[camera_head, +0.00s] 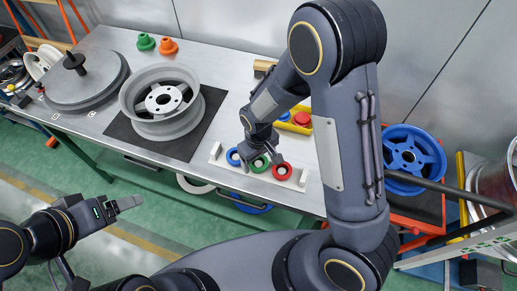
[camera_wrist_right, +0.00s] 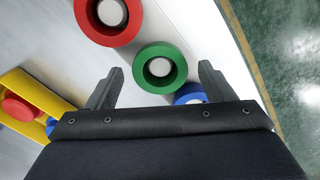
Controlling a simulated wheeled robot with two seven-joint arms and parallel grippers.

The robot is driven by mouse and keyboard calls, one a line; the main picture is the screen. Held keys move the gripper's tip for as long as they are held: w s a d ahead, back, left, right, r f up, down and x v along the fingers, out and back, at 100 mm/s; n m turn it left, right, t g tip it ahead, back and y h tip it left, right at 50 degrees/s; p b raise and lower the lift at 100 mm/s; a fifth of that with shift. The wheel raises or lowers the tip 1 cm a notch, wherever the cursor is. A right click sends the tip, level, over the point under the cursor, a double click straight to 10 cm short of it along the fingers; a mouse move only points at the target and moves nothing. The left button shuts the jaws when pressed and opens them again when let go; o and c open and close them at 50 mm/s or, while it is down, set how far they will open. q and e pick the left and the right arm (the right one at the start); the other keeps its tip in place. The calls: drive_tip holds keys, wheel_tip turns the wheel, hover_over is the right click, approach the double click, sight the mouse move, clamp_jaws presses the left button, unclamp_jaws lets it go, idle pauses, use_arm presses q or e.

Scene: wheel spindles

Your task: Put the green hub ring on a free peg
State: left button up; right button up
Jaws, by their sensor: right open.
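The green ring (camera_head: 259,164) lies on a white board (camera_head: 300,184), between a blue ring (camera_head: 233,157) and a red ring (camera_head: 282,171). In the right wrist view, the green ring (camera_wrist_right: 141,68) has a pale round centre; I cannot tell how far it stands up. My right gripper (camera_head: 261,160) is open above the green ring, and in the wrist view its two fingers (camera_wrist_right: 161,70) are on either side of it, apparently not touching. My left gripper (camera_head: 124,204) is empty at the lower left, away from the table; its jaw opening is unclear. I see no clearly empty peg.
A yellow tray (camera_wrist_right: 40,93) with red and blue pieces lies beside the board. A grey wheel (camera_head: 163,103) sits on a black mat (camera_head: 196,140). A green piece (camera_head: 146,42) and an orange piece (camera_head: 168,46) stand at the back. A blue wheel (camera_head: 408,153) is at right.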

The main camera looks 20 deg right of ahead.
wheel_tip(320, 180, up, 12)
drive_tip(key=s+d+r+m+t+y, duration=0.2)
drive_tip(key=s+d+r+m, duration=0.1)
drive_tip(key=s, duration=0.5)
drive_tip(key=s+d+r+m+t+y, duration=0.1)
drive_tip(key=s+d+r+m+t, duration=0.2)
drive_tip(key=s+d+r, duration=0.3)
drive_tip(key=shift+s+r+t+y, duration=0.35)
drive_tip(key=shift+s+r, duration=0.2)
drive_tip(key=shift+s, duration=0.55)
drive_tip(key=shift+d, duration=0.1)
